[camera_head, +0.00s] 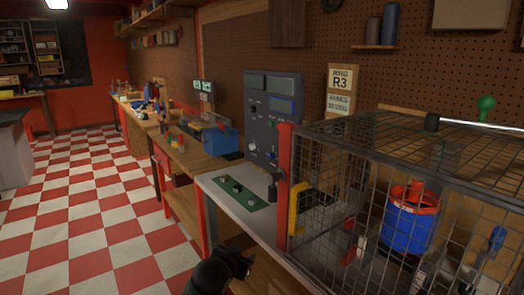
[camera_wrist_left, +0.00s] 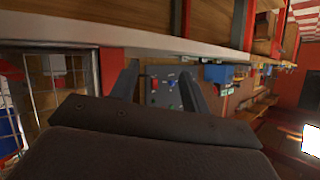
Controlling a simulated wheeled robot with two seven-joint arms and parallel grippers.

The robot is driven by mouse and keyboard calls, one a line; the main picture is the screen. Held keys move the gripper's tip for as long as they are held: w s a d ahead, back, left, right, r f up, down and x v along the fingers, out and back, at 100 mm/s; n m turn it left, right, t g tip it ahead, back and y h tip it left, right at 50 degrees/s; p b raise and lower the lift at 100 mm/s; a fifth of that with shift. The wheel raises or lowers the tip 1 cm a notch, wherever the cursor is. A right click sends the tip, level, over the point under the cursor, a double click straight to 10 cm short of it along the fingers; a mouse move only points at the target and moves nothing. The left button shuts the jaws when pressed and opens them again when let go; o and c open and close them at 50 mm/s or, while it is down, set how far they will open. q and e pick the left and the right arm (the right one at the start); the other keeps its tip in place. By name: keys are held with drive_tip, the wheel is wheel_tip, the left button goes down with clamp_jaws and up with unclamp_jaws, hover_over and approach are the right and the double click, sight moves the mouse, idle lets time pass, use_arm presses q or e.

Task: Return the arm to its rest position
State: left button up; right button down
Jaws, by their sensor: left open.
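My left gripper (camera_head: 243,263) shows at the bottom middle of the head view, dark, in front of the bench's front edge. It is apart from the bench top and holds nothing. In the left wrist view the two dark fingers (camera_wrist_left: 160,82) stand apart with nothing between them; the grey control panel shows beyond the gap. The wrist picture is turned, with the bench edge running across its top. My right arm and gripper are not in view.
A wire mesh cage (camera_head: 345,165) with a red post (camera_head: 284,185) and yellow handle (camera_head: 295,208) stands right of the gripper. A blue and red rotor unit (camera_head: 408,228) is inside. A green mat (camera_head: 240,194) lies on the bench. The checkered floor (camera_head: 85,215) at left is clear.

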use_arm(q)
drive_tip(key=s+a+f+n+g+y, duration=0.1)
drive_tip(key=s+a+f+g, duration=0.2)
drive_tip(key=s+f, duration=0.5)
drive_tip(key=s+a+f+n+g, duration=0.1)
drive_tip(key=s+a+f+g, duration=0.2)
drive_tip(key=s+f, duration=0.5)
drive_tip(key=s+a+f+n+g+y, duration=0.1)
drive_tip(key=s+f+g, duration=0.3)
drive_tip(key=s, duration=2.3)
wheel_tip(320, 180, down, 5)
drive_tip(key=shift+s+a+r+n+y, duration=0.2)
drive_tip(key=shift+s+a+n+y, duration=0.15)
drive_tip(key=shift+a, duration=0.55)
